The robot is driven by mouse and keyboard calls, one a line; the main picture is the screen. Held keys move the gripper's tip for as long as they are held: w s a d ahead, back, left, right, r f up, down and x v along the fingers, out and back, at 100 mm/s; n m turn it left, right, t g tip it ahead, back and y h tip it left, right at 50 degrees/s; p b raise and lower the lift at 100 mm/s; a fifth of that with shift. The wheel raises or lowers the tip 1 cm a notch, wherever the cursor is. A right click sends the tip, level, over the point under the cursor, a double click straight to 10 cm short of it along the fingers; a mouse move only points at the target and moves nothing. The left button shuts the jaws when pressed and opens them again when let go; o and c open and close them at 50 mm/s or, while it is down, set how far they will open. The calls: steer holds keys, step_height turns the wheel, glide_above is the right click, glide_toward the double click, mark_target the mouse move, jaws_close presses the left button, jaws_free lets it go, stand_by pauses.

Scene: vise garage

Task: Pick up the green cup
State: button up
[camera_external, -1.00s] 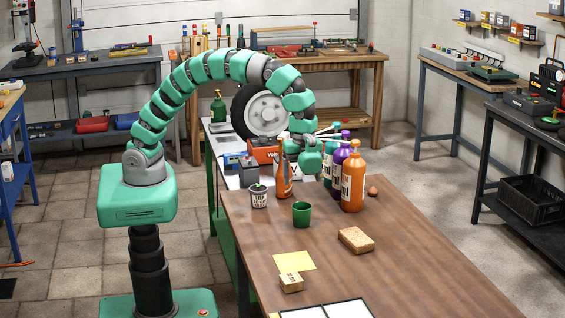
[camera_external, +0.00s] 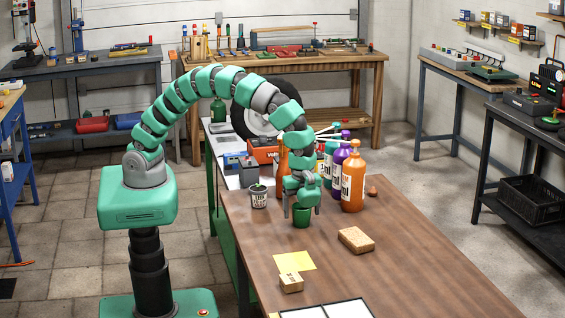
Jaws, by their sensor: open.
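The green cup (camera_external: 302,217) stands upright on the brown wooden table (camera_external: 392,262). My gripper (camera_external: 301,212) points down right at the cup, with its fingers at or beside the cup's upper part. One finger shows at the cup's left side. The fingers are open. The cup's rim is hidden behind my gripper. I cannot tell whether the fingers touch the cup.
Orange (camera_external: 353,181) and purple (camera_external: 338,164) bottles stand close behind on the right. A sponge-like tan block (camera_external: 356,240), a yellow sheet (camera_external: 295,261) and a small box (camera_external: 291,282) lie nearer. The table's right front is clear.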

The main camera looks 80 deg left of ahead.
steer(key=c, duration=1)
steer(key=shift+r, duration=0.1)
steer(key=shift+c, duration=0.2)
